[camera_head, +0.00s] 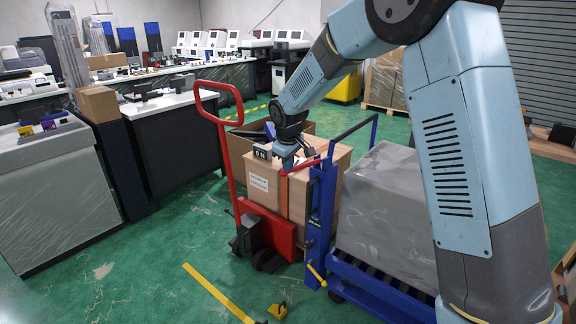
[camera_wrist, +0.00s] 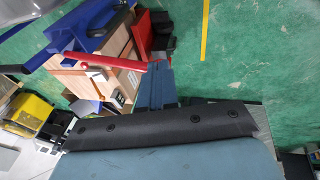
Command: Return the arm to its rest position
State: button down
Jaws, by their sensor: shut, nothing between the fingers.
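My arm bends across the upper right in the head view and reaches down to the middle. In the wrist view, my blue-grey arm casing fills the bottom and the crate (camera_wrist: 116,42) shows at the upper left.
A red pallet jack (camera_head: 228,160) stands at the crate's left, and a blue lift cart (camera_head: 320,210) with a grey wrapped load (camera_head: 385,210) is close at right. Benches (camera_head: 180,100) line the left.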

jog(key=s+d+r+m, duration=0.3)
jog(key=s+d+r, duration=0.45)
jog(key=d, duration=0.25)
jog(key=s+d+r+m, duration=0.2)
jog(key=s+d+r, duration=0.4)
jog(key=d+r, duration=0.25)
jog(key=s+d+m, duration=0.2)
jog(key=s+d, duration=0.2)
jog(key=s, duration=0.3)
jog(key=s+d+r+m+t, duration=0.1)
jog(key=s+d, duration=0.3)
jog(key=s, duration=0.4)
jog(key=s+d+m, duration=0.3)
jog(key=s+d, duration=0.1)
jog(key=s, duration=0.4)
jog(key=shift+s+d+r+m+t, duration=0.2)
jog(key=shift+d+m+t, duration=0.1)
jog(key=shift+t, duration=0.1)
